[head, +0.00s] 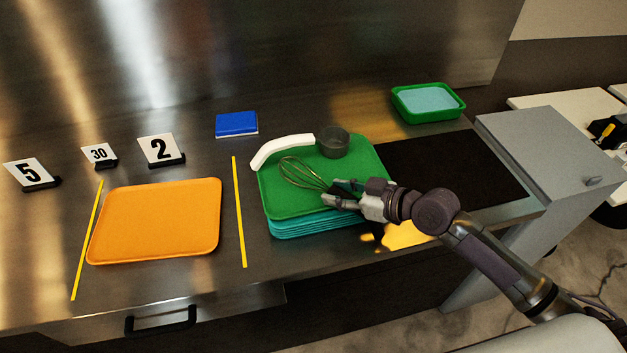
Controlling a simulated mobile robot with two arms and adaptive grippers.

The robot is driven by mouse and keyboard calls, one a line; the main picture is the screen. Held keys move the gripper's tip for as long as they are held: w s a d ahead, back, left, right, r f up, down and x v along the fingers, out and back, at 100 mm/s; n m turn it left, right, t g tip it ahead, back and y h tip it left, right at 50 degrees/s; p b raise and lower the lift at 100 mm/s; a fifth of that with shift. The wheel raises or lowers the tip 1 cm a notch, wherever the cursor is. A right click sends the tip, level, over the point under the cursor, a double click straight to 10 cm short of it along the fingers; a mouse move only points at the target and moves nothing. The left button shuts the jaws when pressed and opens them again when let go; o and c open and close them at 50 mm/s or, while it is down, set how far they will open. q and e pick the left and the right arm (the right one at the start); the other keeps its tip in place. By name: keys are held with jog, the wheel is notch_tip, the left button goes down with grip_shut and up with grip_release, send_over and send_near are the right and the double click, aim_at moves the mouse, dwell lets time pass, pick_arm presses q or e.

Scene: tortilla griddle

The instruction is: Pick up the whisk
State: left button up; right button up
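The whisk (301,173) lies over the green tray, its wire loops pointing to the upper left and its handle end towards my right gripper. My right gripper (335,194) comes in from the right, low over the tray at the whisk's handle end. Its fingers cover most of the handle. I cannot tell whether the fingers are closed on the handle or only around it. My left gripper is not in view.
The green tray (283,204) tops a stack of teal trays (310,227). A dark cup (334,143) and a white curved piece (280,147) are beside the whisk. An orange tray (158,222) lies left. A dark griddle plate (450,165) is right, a green container (428,102) behind.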

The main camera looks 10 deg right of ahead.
grip_shut()
jog(key=shift+r, duration=0.1)
